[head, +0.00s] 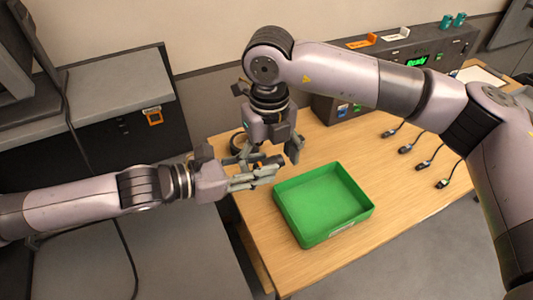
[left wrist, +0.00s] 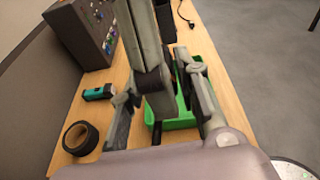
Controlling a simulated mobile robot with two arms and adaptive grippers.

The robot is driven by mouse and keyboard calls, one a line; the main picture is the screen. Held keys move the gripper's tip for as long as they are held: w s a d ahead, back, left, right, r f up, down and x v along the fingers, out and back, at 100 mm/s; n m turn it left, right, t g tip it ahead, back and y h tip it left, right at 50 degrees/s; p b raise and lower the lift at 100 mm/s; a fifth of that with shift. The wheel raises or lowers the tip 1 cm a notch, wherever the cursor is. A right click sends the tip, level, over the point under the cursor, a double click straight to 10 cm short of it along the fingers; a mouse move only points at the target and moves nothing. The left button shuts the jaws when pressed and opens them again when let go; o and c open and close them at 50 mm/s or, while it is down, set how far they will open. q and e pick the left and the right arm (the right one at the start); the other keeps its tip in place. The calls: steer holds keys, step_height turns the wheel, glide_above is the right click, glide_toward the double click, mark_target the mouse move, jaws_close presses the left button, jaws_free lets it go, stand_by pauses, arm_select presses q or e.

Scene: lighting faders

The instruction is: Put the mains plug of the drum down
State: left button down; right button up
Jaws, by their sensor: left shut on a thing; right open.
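My left gripper (head: 268,172) is shut on a small dark thing (head: 272,160), which seems to be the mains plug. The fingers hide most of it. It is held above the table, by the left edge of the green tray (head: 283,212). In the left wrist view the left gripper's fingers (left wrist: 165,118) hang over the table, with the green tray (left wrist: 184,122) behind them. My right gripper (head: 268,150) is open, pointing down close behind the left one. I cannot tell whether they touch. I cannot make out the drum.
A black tape roll (left wrist: 81,138) and a teal torch (left wrist: 98,93) lie on the wooden table (head: 390,190). A dark control console (head: 390,75) stands at the back. Several black plugs on leads (head: 423,165) lie at the right. A black cable (head: 129,255) hangs at the left.

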arm_select(q)
steer(key=shift+s+d+r, duration=0.15)
steer(key=shift+d+r, duration=0.1)
steer(key=shift+r, duration=0.05)
arm_select(e)
steer(key=shift+c, duration=0.2)
steer(key=c, duration=1.2)
arm_select(q)
steer(key=c, duration=1.6)
jaws_free()
arm_select(e)
steer(key=shift+c, duration=0.5)
arm_select(q)
steer(key=o, duration=0.5)
steer(key=shift+a+f, duration=0.15)
steer(key=shift+f, duration=0.1)
arm_select(e)
steer(key=shift+d+r, duration=0.1)
steer(key=shift+d, duration=0.05)
arm_select(q)
steer(key=shift+a, duration=0.1)
steer(key=shift+w+v, duration=0.2)
steer(key=shift+v, duration=5.75)
steer(key=shift+a, duration=0.15)
